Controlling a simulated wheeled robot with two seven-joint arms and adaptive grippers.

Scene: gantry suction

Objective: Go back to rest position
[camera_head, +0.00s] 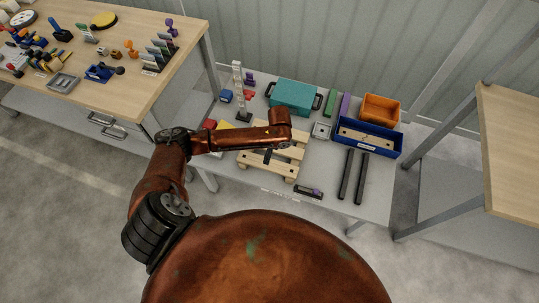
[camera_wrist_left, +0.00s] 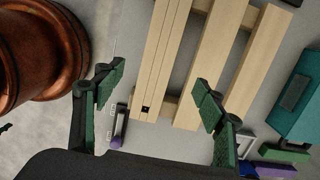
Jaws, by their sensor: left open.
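My rust-brown left arm reaches in from the left in the head view, its wrist over the wooden pallet (camera_head: 287,166) on the grey table. The gripper itself is hard to make out there, below the wrist. In the left wrist view my left gripper (camera_wrist_left: 160,93) is open, with its green-padded fingers wide apart and nothing between them. The pale slats of the pallet (camera_wrist_left: 212,60) lie beyond the fingers. My right gripper is in neither view.
On the grey table (camera_head: 325,205) are a teal case (camera_head: 294,96), a blue tray (camera_head: 384,148), an orange bin (camera_head: 380,109), two dark bars (camera_head: 353,176) and a small black-and-purple item (camera_head: 309,193). A cluttered wooden workbench (camera_head: 150,35) stands left. Another wooden table (camera_head: 510,140) stands right.

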